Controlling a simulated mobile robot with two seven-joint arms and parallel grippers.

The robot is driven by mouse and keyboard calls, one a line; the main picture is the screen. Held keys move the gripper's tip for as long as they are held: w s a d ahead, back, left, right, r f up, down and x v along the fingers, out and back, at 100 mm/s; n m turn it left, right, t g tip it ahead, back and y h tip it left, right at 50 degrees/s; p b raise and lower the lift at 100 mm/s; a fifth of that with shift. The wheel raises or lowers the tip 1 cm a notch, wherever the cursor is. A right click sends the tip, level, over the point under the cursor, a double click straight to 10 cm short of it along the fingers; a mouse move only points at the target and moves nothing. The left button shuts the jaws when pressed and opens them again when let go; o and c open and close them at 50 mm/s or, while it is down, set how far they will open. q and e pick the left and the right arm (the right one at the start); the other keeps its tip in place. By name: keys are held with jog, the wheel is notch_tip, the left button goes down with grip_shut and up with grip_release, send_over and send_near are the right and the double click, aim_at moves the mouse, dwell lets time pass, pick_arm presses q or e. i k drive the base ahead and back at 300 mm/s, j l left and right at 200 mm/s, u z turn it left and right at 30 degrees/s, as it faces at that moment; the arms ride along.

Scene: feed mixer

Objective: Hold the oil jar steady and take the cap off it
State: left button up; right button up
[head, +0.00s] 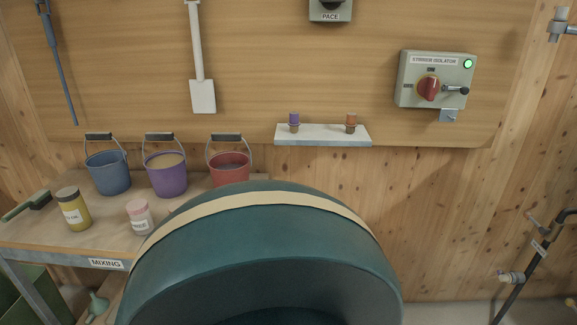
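A yellow jar (77,217) stands upright near the left end of the mixing bench. It has a white label, too small to read for sure, and looks like the oil jar. Its dark brown cap (67,194) sits on top of it. A smaller pale jar (140,217) with a pink lid stands to its right, apart from it. Neither of my grippers shows in the head view.
Blue (108,173), purple (166,174) and red (229,167) buckets stand behind the jars on the bench (108,238). A brush (38,201) lies left of the yellow jar. A large green mixer drum (270,235) fills the centre front. A small shelf (322,135) and isolator box (436,80) are on the wall.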

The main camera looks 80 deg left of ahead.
aim_at(76, 212)
jog(key=u, duration=4)
jog(key=i+j+z, duration=0.2)
jog(key=i+j, duration=0.1)
